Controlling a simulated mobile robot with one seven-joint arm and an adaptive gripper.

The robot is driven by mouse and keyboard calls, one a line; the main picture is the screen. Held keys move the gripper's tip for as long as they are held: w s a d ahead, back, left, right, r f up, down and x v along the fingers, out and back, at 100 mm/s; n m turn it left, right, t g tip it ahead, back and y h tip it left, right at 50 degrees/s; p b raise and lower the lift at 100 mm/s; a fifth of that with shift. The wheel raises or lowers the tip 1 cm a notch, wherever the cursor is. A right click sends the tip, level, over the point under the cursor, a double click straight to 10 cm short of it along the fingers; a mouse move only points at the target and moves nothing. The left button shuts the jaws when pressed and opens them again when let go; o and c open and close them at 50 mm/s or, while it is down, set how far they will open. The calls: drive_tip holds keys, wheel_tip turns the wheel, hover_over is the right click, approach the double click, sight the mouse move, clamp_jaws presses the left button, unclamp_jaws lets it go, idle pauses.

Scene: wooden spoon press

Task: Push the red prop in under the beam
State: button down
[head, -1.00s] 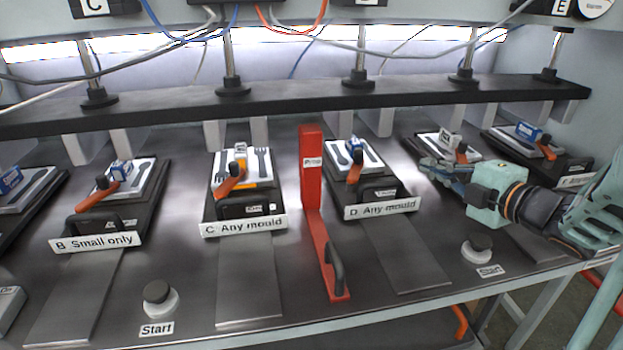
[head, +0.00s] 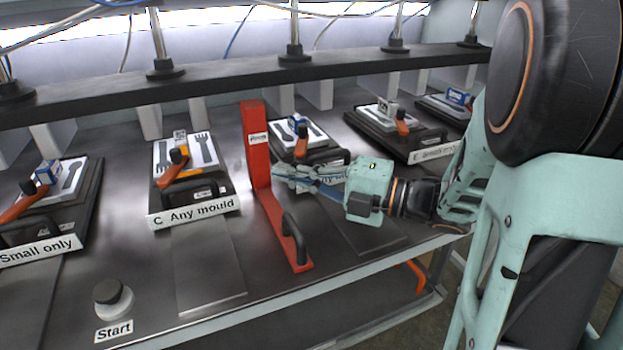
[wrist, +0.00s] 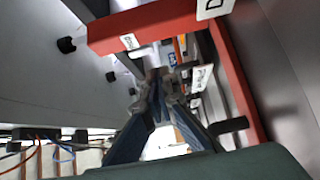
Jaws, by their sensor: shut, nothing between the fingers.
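The red prop (head: 257,150) is an upright post on a long flat foot with a black handle (head: 294,238). It stands between stations C and D, its post at the front of the black beam (head: 215,82), top near the beam's lower edge. The wrist view also shows the prop (wrist: 165,25), its post lying across the top and its foot down the right. My gripper (head: 277,178) is shut and empty, pointing left, with its tips beside the post's lower right side. I cannot tell whether they touch it. My gripper partly hides station D.
Moulds with orange-handled clamps stand at station C (head: 184,168) and station D (head: 300,135). Station E (head: 397,128) is at the right. A Start button (head: 113,297) is at the front left. The bench plate (head: 205,270) before station C is bare.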

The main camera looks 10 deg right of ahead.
sight(263, 150)
drive_tip(key=w+a, duration=0.1)
drive_tip(key=w, duration=0.1)
drive_tip(key=w+a, duration=0.2)
drive_tip(key=shift+w+f+b, duration=0.1)
drive_tip(key=shift+w+b, duration=0.05)
drive_tip(key=shift+b, duration=0.15)
drive_tip(key=shift+w+a, duration=0.15)
drive_tip(key=shift+w, duration=0.25)
drive_tip(key=shift+w+a+b, duration=0.15)
drive_tip(key=shift+w+a, duration=0.05)
drive_tip(key=shift+w, duration=0.5)
drive_tip(key=shift+w+a+b, duration=0.2)
drive_tip(key=shift+w, duration=0.5)
drive_tip(key=shift+w+a+b, duration=0.15)
drive_tip(key=shift+w+a, duration=0.05)
drive_tip(key=shift+w, duration=0.5)
drive_tip(key=shift+s, duration=0.1)
